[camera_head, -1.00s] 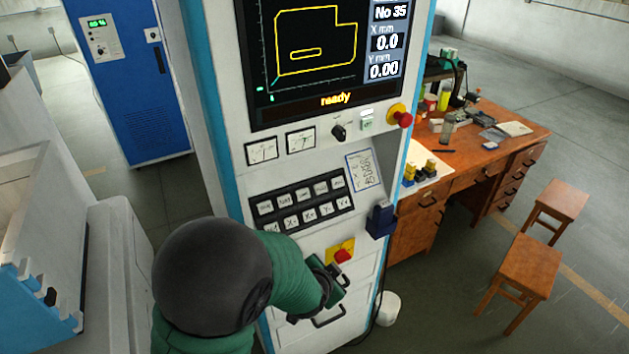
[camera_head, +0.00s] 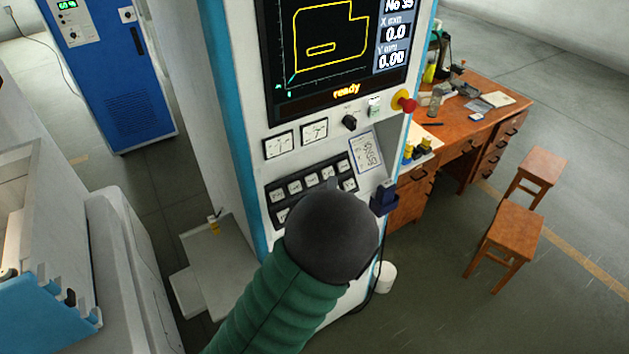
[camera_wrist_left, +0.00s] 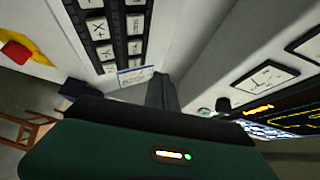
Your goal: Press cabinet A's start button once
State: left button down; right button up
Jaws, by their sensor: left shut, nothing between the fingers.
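The control cabinet (camera_head: 230,130) stands in front of me, its screen (camera_head: 325,50) showing "ready"; I see no letter A on it. A small pale green button (camera_head: 374,106), which looks like the start button, sits below the screen between a black knob (camera_head: 349,121) and a red mushroom button (camera_head: 404,102). My left arm hides part of the key panel (camera_head: 300,187). My right gripper is out of view.
A dark blue holder (camera_head: 384,197) sticks out from the cabinet's right edge. A wooden desk (camera_head: 470,128) with clutter and two stools (camera_head: 507,235) stand at right. A blue cabinet (camera_head: 110,80) stands behind at left. Another red button (camera_wrist_left: 15,50) shows in the wrist view.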

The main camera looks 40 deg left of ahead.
pick_arm(q)
jog(key=a+f+b, duration=0.1)
jog(key=a, duration=0.1)
jog(key=w+a+f+b, duration=0.1)
jog(key=a+f+b, duration=0.1)
jog(key=w+a+f+b, duration=0.1)
jog(key=b, duration=0.1)
jog(key=shift+w+a+f, duration=0.2)
jog(key=shift+a+f, duration=0.2)
jog(key=shift+a, duration=0.4)
jog(key=shift+d, duration=0.25)
jog(key=shift+a, duration=0.15)
dwell(0.9)
jog(key=shift+a+f, duration=0.2)
jog(key=shift+a, duration=0.1)
